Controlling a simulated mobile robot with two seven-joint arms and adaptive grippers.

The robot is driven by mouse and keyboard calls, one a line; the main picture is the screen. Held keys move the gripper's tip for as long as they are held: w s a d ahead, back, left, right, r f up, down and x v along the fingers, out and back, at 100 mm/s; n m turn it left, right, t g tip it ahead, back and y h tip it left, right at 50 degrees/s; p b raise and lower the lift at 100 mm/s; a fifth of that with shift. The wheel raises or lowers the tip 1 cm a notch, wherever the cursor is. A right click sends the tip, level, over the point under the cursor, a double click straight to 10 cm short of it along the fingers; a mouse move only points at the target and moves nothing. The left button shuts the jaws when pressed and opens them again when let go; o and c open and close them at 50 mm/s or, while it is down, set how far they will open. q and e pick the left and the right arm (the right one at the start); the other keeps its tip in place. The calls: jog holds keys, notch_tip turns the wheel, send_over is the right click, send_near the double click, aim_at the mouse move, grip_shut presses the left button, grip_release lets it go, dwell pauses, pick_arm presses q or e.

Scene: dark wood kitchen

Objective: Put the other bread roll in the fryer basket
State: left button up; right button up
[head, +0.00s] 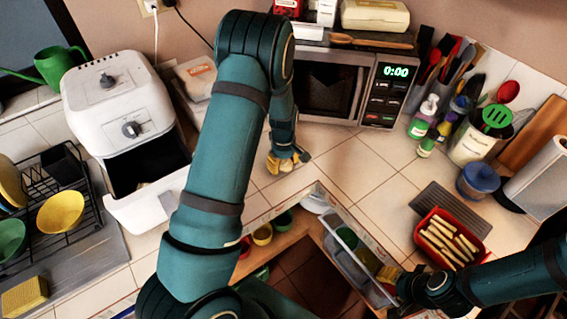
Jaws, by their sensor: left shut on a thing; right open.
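The white air fryer (118,105) stands at the left with its fryer basket (140,213) pulled out. A small tan piece, seemingly a bread roll (143,186), shows at the basket's dark opening, partly hidden. My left gripper (288,163) points down at the tiled counter in front of the microwave, right of the basket. It is shut on a small tan thing, seemingly the other bread roll, mostly hidden by the yellow fingers. My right gripper (388,273) is open above the open drawer at the lower right, apart from the fryer.
The microwave (335,88) stands behind my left gripper. A red basket of pale sticks (436,212) is at the right, near my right arm. A dish rack (65,232) is left of the fryer. Counter right of my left gripper is clear.

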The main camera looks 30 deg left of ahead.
pick_arm(q)
notch_tip(320, 180, up, 10)
jog(key=shift+f+p, duration=0.15)
jog(key=shift+p, duration=0.25)
jog(key=shift+a+r, duration=0.15)
jog(key=shift+r, duration=0.1)
jog(key=s+a+r+n+p, duration=0.5)
jog(key=s+a+r+n, duration=1.3)
jog(key=s+a+r, duration=0.4)
jog(key=f+b, duration=0.1)
jog(key=f, duration=0.7)
jog(key=f+b, duration=0.1)
jog(key=f, duration=0.7)
jog(key=s+f+b, duration=0.1)
jog(key=f+b, duration=0.1)
jog(key=f, duration=0.7)
jog(key=shift+a+f, duration=0.1)
jog(key=shift+a, duration=0.05)
jog(key=shift+f+b, duration=0.45)
jog(key=shift+f, duration=1.6)
